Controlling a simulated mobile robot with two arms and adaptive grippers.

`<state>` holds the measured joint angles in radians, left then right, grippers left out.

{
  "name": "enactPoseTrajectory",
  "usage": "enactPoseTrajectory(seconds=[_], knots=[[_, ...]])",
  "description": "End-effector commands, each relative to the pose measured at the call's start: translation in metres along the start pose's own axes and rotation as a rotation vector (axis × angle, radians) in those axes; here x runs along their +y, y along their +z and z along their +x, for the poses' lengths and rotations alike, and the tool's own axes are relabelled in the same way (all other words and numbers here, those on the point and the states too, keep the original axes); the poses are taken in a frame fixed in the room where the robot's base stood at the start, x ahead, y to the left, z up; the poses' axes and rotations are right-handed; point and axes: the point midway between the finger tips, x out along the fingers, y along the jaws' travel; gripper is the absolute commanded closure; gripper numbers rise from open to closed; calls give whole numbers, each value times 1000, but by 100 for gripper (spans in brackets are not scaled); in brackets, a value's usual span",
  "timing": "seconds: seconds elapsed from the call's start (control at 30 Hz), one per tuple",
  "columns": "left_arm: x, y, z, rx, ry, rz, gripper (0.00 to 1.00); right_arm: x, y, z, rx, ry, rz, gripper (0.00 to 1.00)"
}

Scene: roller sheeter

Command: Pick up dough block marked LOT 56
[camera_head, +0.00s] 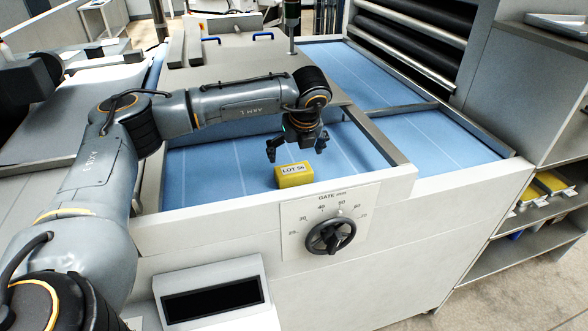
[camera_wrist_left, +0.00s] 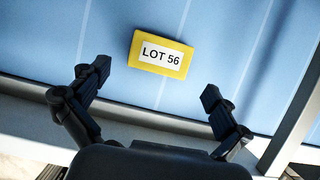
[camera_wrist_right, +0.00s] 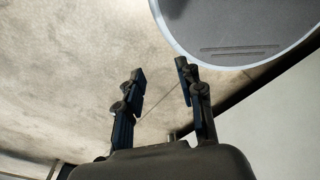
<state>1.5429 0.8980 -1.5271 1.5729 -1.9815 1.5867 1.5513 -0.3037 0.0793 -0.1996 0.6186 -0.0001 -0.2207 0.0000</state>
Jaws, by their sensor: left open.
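The yellow dough block marked LOT 56 (camera_head: 294,180) lies on the blue belt (camera_head: 232,181) of the sheeter, close to the front wall. Its white label faces up, and it also shows in the left wrist view (camera_wrist_left: 142,58). My left gripper (camera_head: 296,150) hangs above and slightly behind the block, pointing down, open and empty. In the left wrist view its fingers (camera_wrist_left: 152,86) are spread wide, with the block beyond the tips and roughly between them. My right gripper shows only in the right wrist view (camera_wrist_right: 160,76), with its fingers apart and nothing between them.
A gate dial (camera_head: 330,236) sits on the front panel just below the block. The front wall (camera_head: 225,218) and a side rail (camera_head: 380,140) border the belt. A shelf at the right holds other yellow blocks (camera_head: 550,183). The right wrist view shows floor and a round grey-rimmed object (camera_wrist_right: 235,30).

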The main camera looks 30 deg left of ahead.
Motion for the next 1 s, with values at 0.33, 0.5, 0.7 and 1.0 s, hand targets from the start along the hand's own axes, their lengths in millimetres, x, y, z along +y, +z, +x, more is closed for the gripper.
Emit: enactPoseTrajectory(seconds=[0.33,0.5,0.7,1.0], knots=[[0,0,32,1,2,1,0,2,3,-16,-8,1,-1,63],[1,-3,49,3,4,2,0,4,-18,-36,23,5,-1,63],[0,-4,75,1,2,1,0,4,-15,-46,18,4,-1,63],[0,-5,81,0,-1,1,4,2,-4,-45,1,2,-1,63]])
